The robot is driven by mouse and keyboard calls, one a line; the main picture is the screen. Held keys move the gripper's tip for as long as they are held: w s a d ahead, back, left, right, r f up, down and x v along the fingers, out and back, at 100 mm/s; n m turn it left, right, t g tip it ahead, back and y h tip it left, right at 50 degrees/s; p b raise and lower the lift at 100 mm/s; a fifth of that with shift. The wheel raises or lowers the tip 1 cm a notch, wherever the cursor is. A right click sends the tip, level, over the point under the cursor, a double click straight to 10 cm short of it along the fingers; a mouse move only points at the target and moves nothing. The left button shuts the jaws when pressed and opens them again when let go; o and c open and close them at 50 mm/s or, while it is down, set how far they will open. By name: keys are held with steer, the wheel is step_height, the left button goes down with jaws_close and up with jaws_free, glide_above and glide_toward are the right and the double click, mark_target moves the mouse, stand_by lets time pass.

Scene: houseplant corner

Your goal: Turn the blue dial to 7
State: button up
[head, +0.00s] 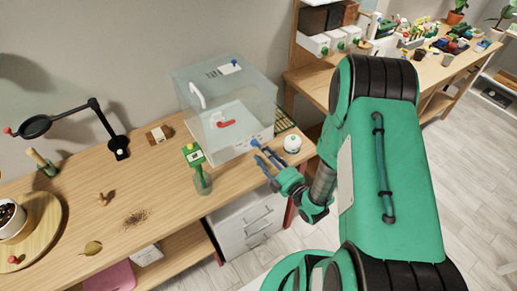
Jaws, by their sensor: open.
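A small blue knob (255,142), which looks like the blue dial, sits at the low front right of a clear box (205,112) on the wooden bench. Its markings and setting are too small to read. My gripper (262,154) has its two blue-grey fingers apart, pointing toward the knob from the front right. It is open and empty, close to the knob. I cannot tell whether a fingertip touches anything. A red handle (227,123) shows at the box.
A green-labelled bottle (197,168) stands just left of my gripper. A white round item (292,143) stands just right of it. A magnifier stand (118,145) and a wooden block (159,134) are farther left. The bench's (165,205) front middle is mostly clear.

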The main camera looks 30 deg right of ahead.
mark_target(255, 143)
steer(key=shift+w+a, duration=0.1)
steer(key=shift+w, duration=1.75)
steer(key=shift+c, duration=0.2)
steer(key=shift+b, duration=0.3)
jaws_close()
